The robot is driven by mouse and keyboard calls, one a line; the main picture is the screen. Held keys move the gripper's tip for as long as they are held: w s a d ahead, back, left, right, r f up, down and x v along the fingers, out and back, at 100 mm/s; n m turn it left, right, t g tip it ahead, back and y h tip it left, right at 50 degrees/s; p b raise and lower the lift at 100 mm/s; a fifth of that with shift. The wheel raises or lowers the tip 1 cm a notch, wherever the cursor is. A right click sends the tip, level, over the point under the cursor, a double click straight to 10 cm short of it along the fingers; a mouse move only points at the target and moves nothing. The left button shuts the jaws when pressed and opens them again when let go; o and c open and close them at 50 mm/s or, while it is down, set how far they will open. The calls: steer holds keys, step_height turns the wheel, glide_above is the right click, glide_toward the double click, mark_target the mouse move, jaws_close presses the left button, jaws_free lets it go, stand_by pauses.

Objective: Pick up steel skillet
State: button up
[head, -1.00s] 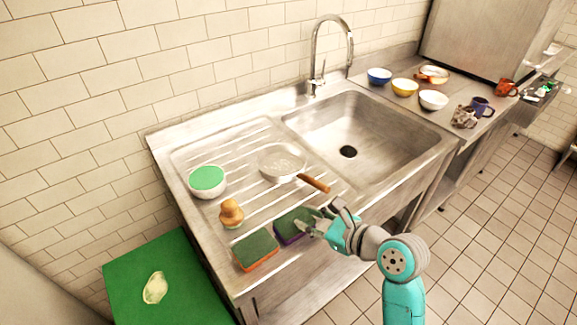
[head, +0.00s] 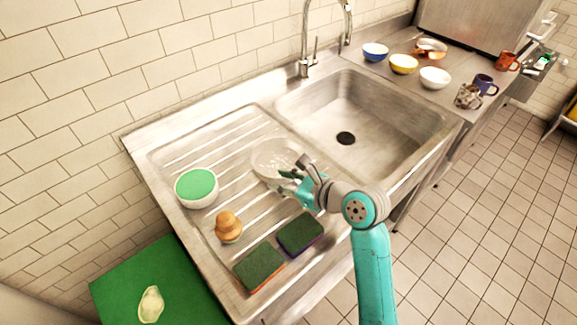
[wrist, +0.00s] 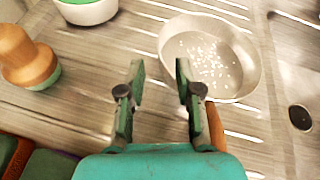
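The steel skillet (head: 272,158) lies on the ribbed drainboard, left of the sink basin. In the wrist view the skillet (wrist: 222,62) shows its round pan with small pale bits inside. Its brown wooden handle (wrist: 215,125) runs toward me and passes by the right finger, partly hidden behind it. My gripper (head: 290,180) is over the near side of the skillet and hides the handle in the head view. In the wrist view my gripper (wrist: 159,75) has its fingers spread, with nothing between them. The handle is at the right finger, not between the two.
A white bowl with a green inside (head: 196,188), a wooden-knobbed brush (head: 228,227) and two sponges (head: 299,234) (head: 259,268) sit on the drainboard. The sink basin (head: 380,115) is empty. Bowls (head: 404,64) and mugs (head: 468,96) stand on the right counter.

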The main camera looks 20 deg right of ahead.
steer(key=shift+x, duration=3.3)
jaws_close()
